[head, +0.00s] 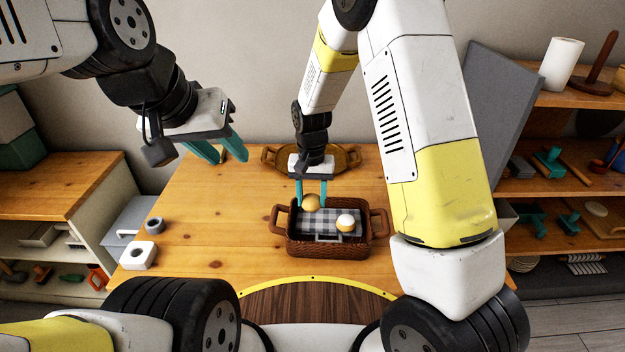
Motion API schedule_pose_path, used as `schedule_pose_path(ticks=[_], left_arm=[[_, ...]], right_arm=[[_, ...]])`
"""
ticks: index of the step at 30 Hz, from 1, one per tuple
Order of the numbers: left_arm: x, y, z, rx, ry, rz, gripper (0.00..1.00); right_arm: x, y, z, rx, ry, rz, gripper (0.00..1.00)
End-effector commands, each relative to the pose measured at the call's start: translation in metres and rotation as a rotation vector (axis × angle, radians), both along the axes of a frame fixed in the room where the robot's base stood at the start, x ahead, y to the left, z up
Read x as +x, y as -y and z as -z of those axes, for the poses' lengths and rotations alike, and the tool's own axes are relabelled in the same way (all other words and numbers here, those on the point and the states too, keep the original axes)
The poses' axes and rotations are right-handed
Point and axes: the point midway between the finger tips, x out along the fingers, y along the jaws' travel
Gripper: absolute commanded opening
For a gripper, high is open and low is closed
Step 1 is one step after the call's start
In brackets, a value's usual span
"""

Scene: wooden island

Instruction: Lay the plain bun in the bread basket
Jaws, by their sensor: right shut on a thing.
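The plain bun (311,203), golden brown and round, is between the teal fingers of my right gripper (311,195). My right gripper points down and is shut on it, over the back left part of the bread basket. The bread basket (318,248) is brown wicker with a handle at each end and a grey checked cloth (322,228) inside. I cannot tell whether the bun touches the cloth. A second bun with a white top (346,222) lies in the basket's right side. My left gripper (230,157) is open and empty, raised over the table's back left.
A brown oval tray (272,158) with handles lies behind the basket. The table's left middle (210,225) is clear. Shelves stand on both sides.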

Motion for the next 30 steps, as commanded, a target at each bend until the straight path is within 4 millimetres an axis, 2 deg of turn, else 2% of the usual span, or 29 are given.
schedule_pose_path(ticks=[15, 21, 30], left_arm=[[0.0, 0.0, 0.0, 0.0, 0.0, 0.0, 0.36], [0.0, 0.0, 0.0, 0.0, 0.0, 0.0, 0.36], [0.0, 0.0, 0.0, 0.0, 0.0, 0.0, 0.36]], right_arm=[[-0.001, 0.001, 0.062, -0.001, -0.003, -0.001, 0.04], [0.0, 0.001, 0.075, 0.0, -0.001, -0.001, 0.04], [0.0, 0.001, 0.078, 0.001, 0.0, -0.001, 0.04]])
